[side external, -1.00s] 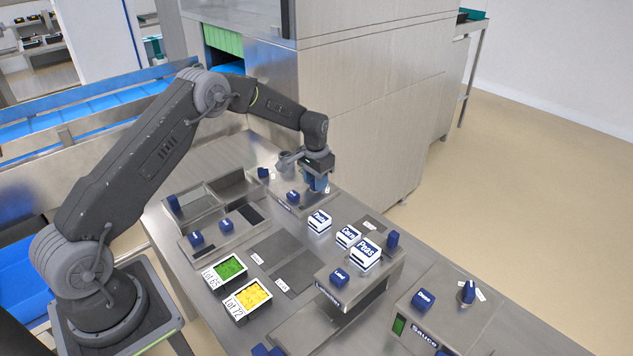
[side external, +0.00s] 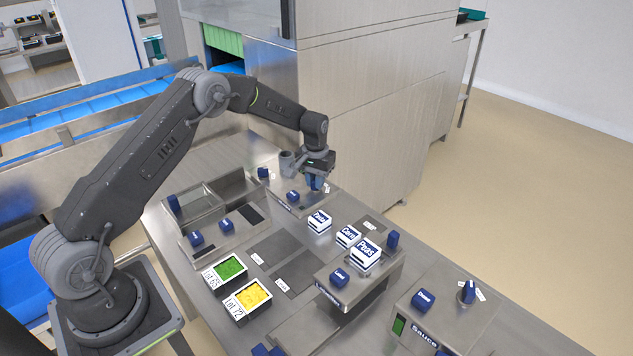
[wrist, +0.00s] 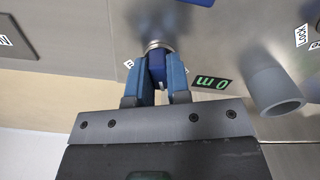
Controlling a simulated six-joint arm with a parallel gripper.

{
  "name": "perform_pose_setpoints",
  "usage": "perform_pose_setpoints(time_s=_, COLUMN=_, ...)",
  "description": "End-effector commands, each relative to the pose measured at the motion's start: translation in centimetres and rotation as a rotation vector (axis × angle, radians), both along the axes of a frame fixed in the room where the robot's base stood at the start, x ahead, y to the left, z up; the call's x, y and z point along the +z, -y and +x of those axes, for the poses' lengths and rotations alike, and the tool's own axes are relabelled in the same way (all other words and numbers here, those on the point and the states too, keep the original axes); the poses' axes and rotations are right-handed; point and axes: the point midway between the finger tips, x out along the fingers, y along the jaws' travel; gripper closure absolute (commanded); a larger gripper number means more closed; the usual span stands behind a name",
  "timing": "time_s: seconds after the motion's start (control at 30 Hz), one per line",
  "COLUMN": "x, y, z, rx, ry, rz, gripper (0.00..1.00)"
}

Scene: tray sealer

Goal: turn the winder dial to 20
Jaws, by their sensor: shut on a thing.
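The winder dial (wrist: 158,70) is a small blue knob on a round metal collar, seen in the wrist view. My gripper (wrist: 160,78) is shut on it, one blue finger on each side. A green-lit display (wrist: 212,82) beside the dial shows upside down and appears to read 0 m. Small white scale labels by the dial are partly hidden by the fingers. In the side view my gripper (side external: 316,184) points down at the far-end metal unit (side external: 312,202), and its fingers hide the dial there.
A blue knob (side external: 293,196) sits on the same unit. A grey cylinder (wrist: 275,90) stands near the display in the wrist view. White-and-blue boxes (side external: 365,254) stand closer, and filled trays (side external: 247,300) lie on the left of the bench.

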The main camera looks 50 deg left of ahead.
Motion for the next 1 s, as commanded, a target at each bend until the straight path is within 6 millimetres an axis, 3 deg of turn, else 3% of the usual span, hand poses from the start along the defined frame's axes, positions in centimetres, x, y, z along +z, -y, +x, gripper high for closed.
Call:
perform_pose_setpoints(time_s=0.4, x=0.04, y=0.04, z=0.00, rx=0.088, ry=-0.001, rz=0.000, gripper=1.00)
perform_pose_setpoints(time_s=0.73, x=0.04, y=0.05, z=0.01, rx=0.450, ry=-0.001, rz=0.000, gripper=1.00)
perform_pose_setpoints(time_s=1.0, x=0.05, y=0.05, z=0.01, rx=0.508, ry=0.000, rz=-0.001, gripper=1.00)
